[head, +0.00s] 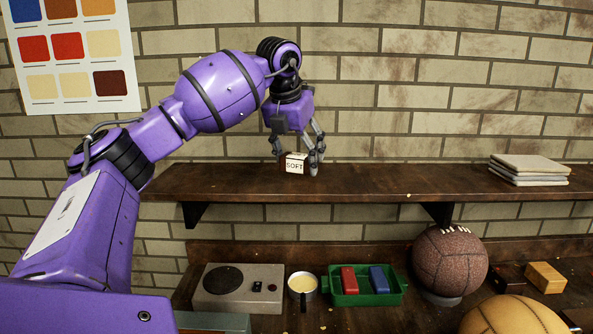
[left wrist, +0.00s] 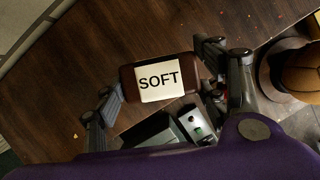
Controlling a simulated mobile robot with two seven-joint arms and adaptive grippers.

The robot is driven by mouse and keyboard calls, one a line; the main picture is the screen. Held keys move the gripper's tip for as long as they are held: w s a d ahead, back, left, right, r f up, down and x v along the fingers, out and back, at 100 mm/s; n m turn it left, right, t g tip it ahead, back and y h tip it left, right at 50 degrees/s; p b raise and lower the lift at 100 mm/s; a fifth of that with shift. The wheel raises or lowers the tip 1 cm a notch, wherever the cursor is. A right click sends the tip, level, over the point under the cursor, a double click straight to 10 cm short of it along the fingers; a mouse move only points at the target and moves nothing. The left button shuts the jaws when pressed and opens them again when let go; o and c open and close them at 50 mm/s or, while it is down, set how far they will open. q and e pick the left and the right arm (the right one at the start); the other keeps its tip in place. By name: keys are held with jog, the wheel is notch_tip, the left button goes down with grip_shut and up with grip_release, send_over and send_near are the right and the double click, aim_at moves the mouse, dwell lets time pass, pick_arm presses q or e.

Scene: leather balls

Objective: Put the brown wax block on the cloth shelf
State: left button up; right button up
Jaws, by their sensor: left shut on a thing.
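The brown wax block (head: 294,163) is dark brown with a white label reading SOFT. It also shows in the left wrist view (left wrist: 158,79), label facing the camera. My left gripper (head: 297,160) points down and is shut on the block, with fingers on either side of it. The cloth shelf (head: 390,178) is a dark wooden wall shelf. The block is at the shelf's left part; whether its underside touches the wood cannot be told. My right gripper is not in view.
Folded cloths (head: 530,168) lie at the shelf's right end; its middle is clear. On the bench below stand a grey box with a dark disc (head: 240,288), a small tin (head: 302,285), a green tray (head: 366,298) with red and blue blocks, and balls (head: 449,262).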

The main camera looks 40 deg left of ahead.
aim_at(298, 170)
pick_arm(q)
jog(key=f, duration=0.2)
jog(key=f+p, duration=0.1)
jog(key=shift+w+a+f, duration=0.2)
jog(key=shift+a, duration=0.05)
jog(key=shift+f, duration=0.25)
jog(key=shift+f, duration=0.1)
jog(key=o, duration=1.3)
jog(key=shift+c, duration=0.2)
jog(key=b+v, duration=0.1)
jog(key=v, duration=1.1)
